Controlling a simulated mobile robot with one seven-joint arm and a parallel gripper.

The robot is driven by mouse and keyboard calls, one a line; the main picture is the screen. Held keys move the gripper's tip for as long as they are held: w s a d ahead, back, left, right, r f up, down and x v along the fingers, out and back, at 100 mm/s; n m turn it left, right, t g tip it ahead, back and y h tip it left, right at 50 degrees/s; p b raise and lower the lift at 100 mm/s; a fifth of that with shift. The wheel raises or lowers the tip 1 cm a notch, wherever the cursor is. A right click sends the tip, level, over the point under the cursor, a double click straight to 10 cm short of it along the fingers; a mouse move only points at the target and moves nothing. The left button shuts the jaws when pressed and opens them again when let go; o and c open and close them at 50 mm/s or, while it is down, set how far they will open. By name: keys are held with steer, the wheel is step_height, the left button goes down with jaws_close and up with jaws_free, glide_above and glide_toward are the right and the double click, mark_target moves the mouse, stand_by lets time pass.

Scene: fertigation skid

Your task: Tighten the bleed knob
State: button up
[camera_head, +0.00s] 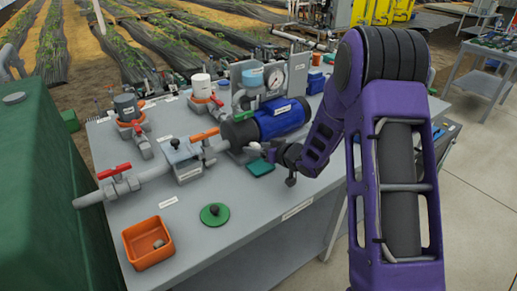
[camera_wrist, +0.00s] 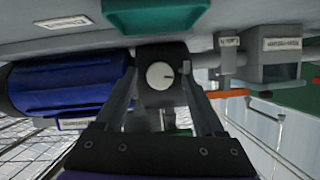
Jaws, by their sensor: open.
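A pale round knob (camera_wrist: 160,75) with a small dark mark near its rim sits on the dark front part of the pump in the wrist view; I take it for the bleed knob. My gripper (camera_wrist: 159,80) is open, with one finger on each side of the knob. I cannot tell whether either fingertip touches it. In the head view my gripper (camera_head: 262,148) reaches the near side of the blue-motored pump (camera_head: 280,117), and the wrist hides most of the knob there.
A small green tray (camera_head: 260,169) lies on the bench just below my gripper. An orange bin (camera_head: 148,243) and a round green piece (camera_head: 214,214) sit toward the front. Pipework with a red-handled valve (camera_head: 115,171) runs left of the pump. A pressure gauge (camera_head: 275,79) stands behind it.

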jaws_close()
steer(key=shift+d+r+p, duration=0.1)
steer(key=shift+p, duration=0.4)
steer(key=m+y+p, duration=0.1)
steer(key=m+p, duration=0.1)
steer(key=p, duration=0.1)
steer(key=shift+d+r+g+p, duration=0.1)
steer(key=shift+g+p, duration=0.2)
steer(key=shift+g, duration=0.1)
steer(key=m+y+p, duration=0.2)
steer(key=shift+w+d+f+m+p, duration=0.1)
steer(key=shift+w+f+m+p, duration=0.1)
steer(key=shift+m+p, duration=0.1)
steer(key=m+y, duration=0.1)
steer(key=m, duration=0.2)
steer(key=shift+f+g+y, duration=0.35)
steer(key=shift+g+y, duration=0.05)
steer(key=shift+f+m+t+y+b, duration=0.15)
steer(key=shift+m+y+b, duration=0.3)
steer(key=shift+m, duration=0.65)
steer(key=shift+m+t+y+b, duration=0.3)
steer(key=shift+m+y, duration=0.15)
steer(key=shift+m, duration=0.65)
